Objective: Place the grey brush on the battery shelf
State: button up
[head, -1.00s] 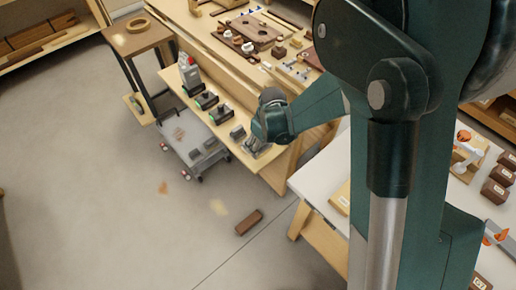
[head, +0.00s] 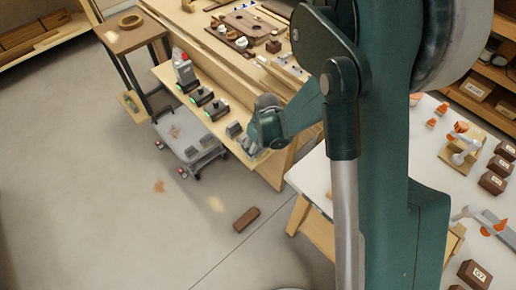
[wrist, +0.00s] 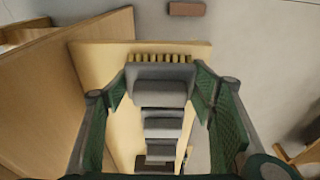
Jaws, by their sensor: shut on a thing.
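My gripper (head: 252,144) is at the near right end of the battery shelf (head: 171,79), a light wooden ledge on the bench front. In the wrist view my gripper (wrist: 161,80) has its green-padded fingers on both sides of the grey brush (wrist: 160,92), which has a row of pale yellow bristles at its far side. The brush is over the shelf's end; I cannot tell whether it touches the board. Behind it, more grey blocks (wrist: 163,124) sit in a row. In the head view the brush is mostly hidden by my gripper.
Dark battery units with green parts (head: 202,97) and a grey and red device (head: 184,70) stand along the shelf. A grey wheeled cart (head: 188,150) is below it. A brown block (head: 246,219) lies on the floor. A white table (head: 318,180) is to the right.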

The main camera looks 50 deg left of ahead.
aim_at(261, 150)
jog(key=shift+f, duration=0.2)
jog(key=o, duration=1)
jog(key=shift+c, duration=0.2)
jog(key=shift+r, duration=0.2)
notch_tip(261, 150, up, 12)
jog(key=d+p, duration=0.1)
jog(key=p, duration=0.1)
jog(key=shift+d+p, duration=0.3)
jog(key=shift+d, duration=0.1)
jog(key=shift+f, duration=0.1)
dwell(0.5)
